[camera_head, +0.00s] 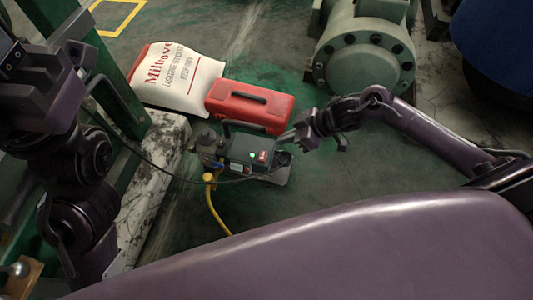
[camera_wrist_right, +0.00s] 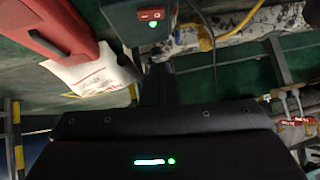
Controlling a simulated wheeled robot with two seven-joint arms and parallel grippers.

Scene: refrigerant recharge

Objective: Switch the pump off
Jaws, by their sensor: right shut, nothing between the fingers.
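The pump (camera_head: 238,150) is a small dark grey-green unit on the floor in the middle of the head view. Its face carries a red switch (camera_head: 262,156) and a lit green light (camera_head: 252,154). In the right wrist view the red switch (camera_wrist_right: 150,14) and the green light are near the top edge. My right gripper (camera_head: 287,137) is shut and empty, with its fingertips just right of and above the pump's switch face. Whether it touches the pump cannot be told. My left gripper (camera_head: 18,58) is at the upper left, away from the pump; its jaw opening is unclear.
A red case (camera_head: 250,103) lies directly behind the pump, with a white printed sack (camera_head: 180,78) to its left. A yellow hose (camera_head: 215,208) and dark cable run from the pump. A large green flanged machine (camera_head: 365,60) stands behind my right arm. Floor right of the pump is clear.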

